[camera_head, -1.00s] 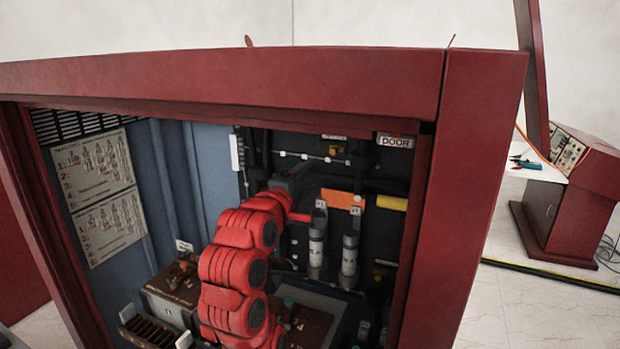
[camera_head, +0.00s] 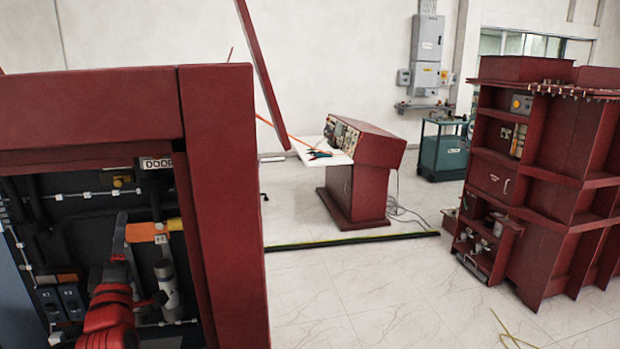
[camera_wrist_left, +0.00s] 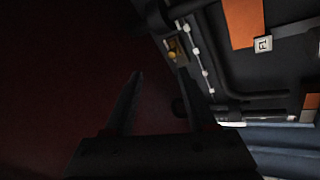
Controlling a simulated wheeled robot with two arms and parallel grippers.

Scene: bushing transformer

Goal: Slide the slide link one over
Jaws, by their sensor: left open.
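My left arm, red, reaches up into the open red cabinet (camera_head: 222,220) at the left of the head view. My left gripper (camera_head: 119,240) is dark and in front of the back panel, left of an orange plate (camera_head: 147,232) and a grey-white labelled cylinder (camera_head: 168,290). In the left wrist view the gripper (camera_wrist_left: 160,95) has its two fingers apart with nothing between them. An orange plate (camera_wrist_left: 243,22) with a small label shows there, apart from the fingers. I cannot tell which part is slide link one. My right gripper is out of view.
The cabinet's thick right post stands close beside my arm. White rails and dark pipes (camera_wrist_left: 240,100) line the panel. A red console (camera_head: 360,165) stands behind, and a large red cabinet (camera_head: 540,170) at the right. The tiled floor between is mostly clear.

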